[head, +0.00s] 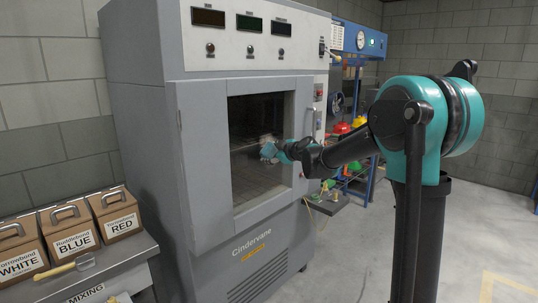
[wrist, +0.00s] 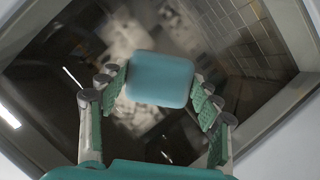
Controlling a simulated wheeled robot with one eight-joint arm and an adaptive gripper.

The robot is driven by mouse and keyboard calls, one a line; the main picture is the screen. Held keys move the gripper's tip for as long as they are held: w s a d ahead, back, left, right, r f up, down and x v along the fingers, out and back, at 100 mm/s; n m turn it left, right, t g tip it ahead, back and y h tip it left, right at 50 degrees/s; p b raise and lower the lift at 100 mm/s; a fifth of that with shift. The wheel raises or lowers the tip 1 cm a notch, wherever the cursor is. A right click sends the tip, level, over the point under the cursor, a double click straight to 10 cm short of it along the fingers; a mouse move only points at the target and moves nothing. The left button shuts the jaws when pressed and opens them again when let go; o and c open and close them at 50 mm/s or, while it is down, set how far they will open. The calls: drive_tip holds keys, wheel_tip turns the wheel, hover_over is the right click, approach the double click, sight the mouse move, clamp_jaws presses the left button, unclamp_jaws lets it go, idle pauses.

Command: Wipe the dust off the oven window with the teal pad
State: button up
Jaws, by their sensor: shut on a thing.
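The oven window (head: 257,150) is a dark glass pane in the grey door of the oven (head: 203,150). A pale dusty patch shows on the window (wrist: 125,35) in the wrist view, around and behind the pad. The teal pad (wrist: 160,79) is held between the fingers of my gripper (wrist: 158,88), which is shut on it. The pad is small there and partly hidden by the gripper. I cannot tell whether the pad touches the glass.
The door handle (head: 307,122) is right of the window. Boxes labelled WHITE (head: 20,250), BLUE (head: 70,225) and RED (head: 117,213) stand on a bench (head: 110,262) at left. A blue rack (head: 366,42) stands behind at right. The floor (head: 345,255) in front is clear.

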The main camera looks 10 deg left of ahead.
sight(281, 137)
drive_tip(key=shift+w+d+r, duration=1.1)
drive_tip(key=shift+w+d, duration=1.7)
drive_tip(key=shift+w, duration=0.95)
drive_tip(key=shift+s+a, duration=1.4)
drive_tip(key=shift+s, duration=0.35)
drive_tip(key=shift+s+a, duration=1.4)
drive_tip(key=shift+s, duration=0.4)
drive_tip(key=shift+s+a, duration=1.4)
drive_tip(key=shift+s, duration=0.35)
drive_tip(key=shift+r, duration=1.2)
drive_tip(key=shift+w+d, duration=1.15)
drive_tip(key=shift+w, duration=0.1)
drive_tip(key=shift+w+d, duration=1)
drive_tip(key=shift+w, duration=0.4)
drive_tip(key=shift+w+d, duration=1)
drive_tip(key=shift+w, duration=0.35)
drive_tip(key=shift+w+d, duration=1)
drive_tip(key=shift+w, duration=0.4)
drive_tip(key=shift+d, duration=0.1)
